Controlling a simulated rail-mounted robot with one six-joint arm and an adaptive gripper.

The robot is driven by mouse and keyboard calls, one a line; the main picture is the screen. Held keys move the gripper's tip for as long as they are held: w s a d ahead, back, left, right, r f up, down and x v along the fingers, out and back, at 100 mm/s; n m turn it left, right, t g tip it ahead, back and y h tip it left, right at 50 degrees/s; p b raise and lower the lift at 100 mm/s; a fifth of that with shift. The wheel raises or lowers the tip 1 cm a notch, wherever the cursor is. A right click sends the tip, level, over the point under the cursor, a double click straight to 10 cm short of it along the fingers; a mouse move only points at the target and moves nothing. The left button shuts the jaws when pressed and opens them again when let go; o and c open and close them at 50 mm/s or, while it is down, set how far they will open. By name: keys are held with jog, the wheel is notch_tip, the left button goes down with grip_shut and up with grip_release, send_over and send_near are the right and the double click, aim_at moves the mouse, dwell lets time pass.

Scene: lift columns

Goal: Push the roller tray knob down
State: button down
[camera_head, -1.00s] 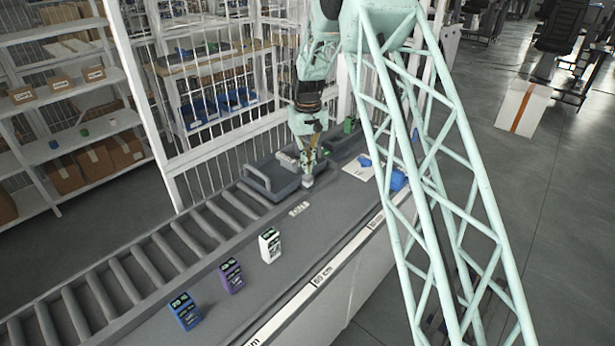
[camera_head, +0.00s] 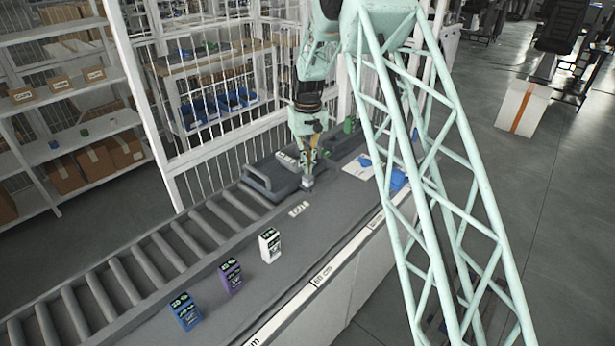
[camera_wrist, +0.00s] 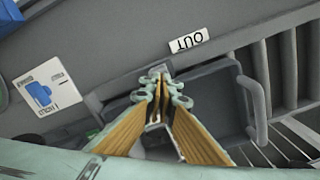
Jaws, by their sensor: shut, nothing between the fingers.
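The roller tray (camera_head: 267,186) is a dark grey tray with a raised handle loop at its left. It sits at the far end of the rollers, and also shows in the wrist view (camera_wrist: 213,105) beneath and beyond my gripper. A small grey knob (camera_head: 307,183) shows at the tray's near right corner. It also shows in the wrist view (camera_wrist: 158,70), just past the fingertips. My gripper (camera_head: 309,172) is shut and empty, pointing down at the knob. Its fingertips (camera_wrist: 160,84) look close to or touching the knob; I cannot tell which. The fingers partly hide the tray.
An OUT label (camera_wrist: 188,41) lies on the grey counter beside the tray. White, purple and blue boxes (camera_head: 231,276) stand nearer on the counter. A white card (camera_wrist: 47,95) and blue items (camera_head: 397,180) lie to the right in the head view. A white wire fence (camera_head: 240,150) stands behind.

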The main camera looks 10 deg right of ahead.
aim_at(308, 176)
jog(key=shift+f+b, duration=0.75)
jog(key=shift+f, duration=1.05)
jog(key=shift+r, duration=0.25)
jog(key=shift+r+p, duration=1.85)
jog(key=shift+r, duration=2.45)
